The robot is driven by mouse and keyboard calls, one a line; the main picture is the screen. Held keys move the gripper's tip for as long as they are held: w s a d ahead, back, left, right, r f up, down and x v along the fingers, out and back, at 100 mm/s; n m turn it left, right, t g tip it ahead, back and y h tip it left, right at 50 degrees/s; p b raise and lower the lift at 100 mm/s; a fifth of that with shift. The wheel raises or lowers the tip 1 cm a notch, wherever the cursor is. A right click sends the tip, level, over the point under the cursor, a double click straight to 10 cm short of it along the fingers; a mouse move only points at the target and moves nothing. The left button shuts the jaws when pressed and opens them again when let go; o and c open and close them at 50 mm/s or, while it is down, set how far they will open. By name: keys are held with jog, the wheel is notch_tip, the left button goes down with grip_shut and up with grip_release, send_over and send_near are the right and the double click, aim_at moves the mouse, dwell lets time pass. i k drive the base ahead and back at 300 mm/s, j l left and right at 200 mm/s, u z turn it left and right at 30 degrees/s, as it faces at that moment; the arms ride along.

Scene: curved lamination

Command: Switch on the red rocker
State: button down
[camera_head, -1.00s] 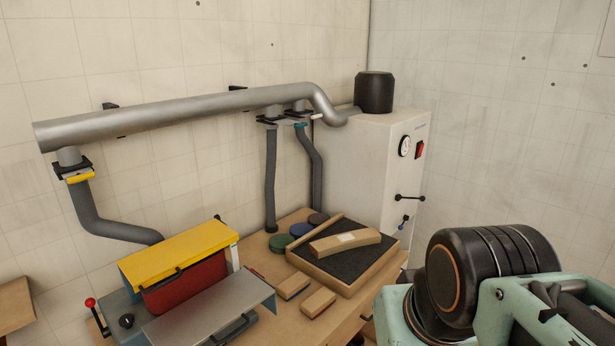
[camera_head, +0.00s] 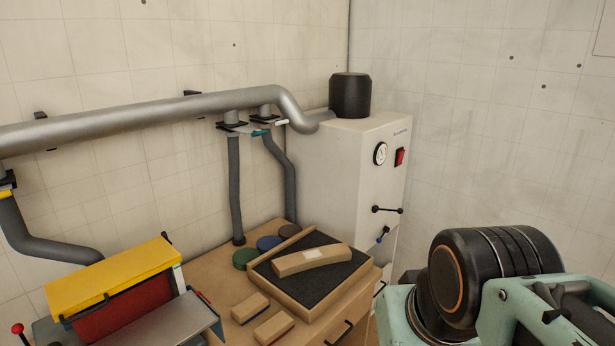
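The red rocker (camera_head: 399,157) is a small red switch in a dark frame. It sits high on the front face of the white cabinet (camera_head: 335,170), to the right of a round dial gauge (camera_head: 380,153). I cannot tell from here which way the rocker is tipped. Part of my arm, a black joint with pale green links, fills the lower right, well apart from the rocker. My gripper is not in view.
A wooden bench (camera_head: 205,268) holds a tray (camera_head: 325,304) with a curved wooden piece (camera_head: 312,258). A yellow-topped machine (camera_head: 112,276) stands lower left. A grey duct (camera_head: 130,126) runs along the wall.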

aim_at(401, 154)
jog(key=i+l, duration=0.3)
jog(key=l, duration=0.2)
jog(key=i+l, duration=0.65)
jog(key=l, duration=0.3)
jog(key=i+l, duration=0.15)
jog(key=i, duration=0.35)
jog(key=i+l, duration=0.2)
jog(key=i, duration=0.3)
jog(key=i+l, duration=0.15)
jog(key=i, duration=0.35)
jog(key=k+l+u, duration=0.1)
jog(key=k+l, duration=0.15)
jog(key=l, duration=0.15)
jog(key=i+j+z, duration=0.1)
jog(key=j, duration=0.3)
jog(key=i, duration=0.1)
